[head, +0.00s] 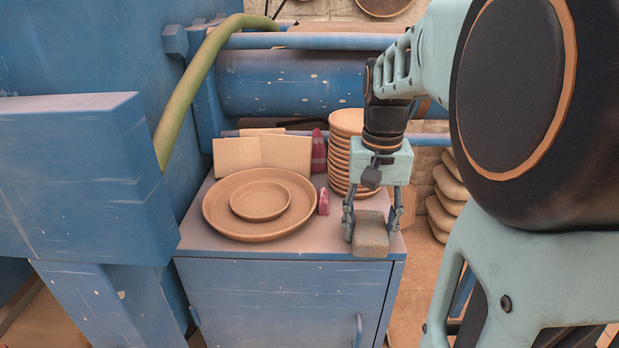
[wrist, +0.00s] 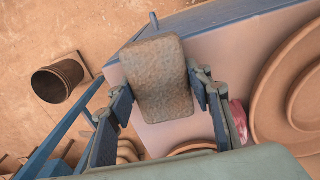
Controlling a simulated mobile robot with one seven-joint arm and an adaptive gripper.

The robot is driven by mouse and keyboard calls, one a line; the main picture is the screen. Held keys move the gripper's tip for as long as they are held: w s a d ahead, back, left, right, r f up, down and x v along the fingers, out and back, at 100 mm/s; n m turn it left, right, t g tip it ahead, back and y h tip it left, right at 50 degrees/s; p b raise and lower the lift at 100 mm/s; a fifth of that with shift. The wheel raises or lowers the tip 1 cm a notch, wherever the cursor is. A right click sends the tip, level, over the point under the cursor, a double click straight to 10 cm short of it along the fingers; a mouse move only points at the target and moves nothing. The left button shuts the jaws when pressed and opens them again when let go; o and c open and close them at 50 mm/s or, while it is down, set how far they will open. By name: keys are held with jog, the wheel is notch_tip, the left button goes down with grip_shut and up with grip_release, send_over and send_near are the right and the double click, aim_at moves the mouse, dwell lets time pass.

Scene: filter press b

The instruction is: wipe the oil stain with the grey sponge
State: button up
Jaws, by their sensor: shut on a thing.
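The grey sponge (head: 371,236) is a rounded block between the two fingers of my gripper (head: 370,222), which is shut on it. It is at the front right corner of the blue cabinet's pale top (head: 210,243). In the wrist view, the sponge (wrist: 160,76) fills the space between the fingertips of my gripper (wrist: 160,92), and its far end overlaps the cabinet's edge. I cannot tell whether the sponge touches the top. I cannot make out an oil stain in either view; the sponge and gripper hide part of the top.
A large brown plate (head: 222,215) holding a smaller dish (head: 260,200) lies left of my gripper. A stack of brown dishes (head: 345,160) stands behind it. Beige panels (head: 262,153) and a small pink thing (head: 323,201) are nearby. A dark bin (wrist: 57,80) stands on the floor.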

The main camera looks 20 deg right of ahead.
aim_at(367, 210)
jog(key=shift+w+d+r+p, duration=0.1)
jog(key=shift+w+d+p, duration=0.2)
jog(key=shift+w, duration=0.45)
jog(key=shift+w+d+p, duration=0.15)
jog(key=shift+w+p, duration=0.2)
jog(key=shift+w, duration=0.4)
jog(key=shift+w+d+r+p, duration=0.1)
jog(key=shift+w+d+p, duration=0.2)
jog(key=shift+w, duration=0.45)
jog(key=shift+w+d+f+p, duration=0.15)
jog(key=shift+w+p, duration=0.15)
jog(key=shift+w, duration=0.3)
jog(key=shift+w+d+f+p, duration=0.1)
jog(key=shift+w+p, duration=0.15)
jog(key=shift+w, duration=0.35)
jog(key=shift+r, duration=0.15)
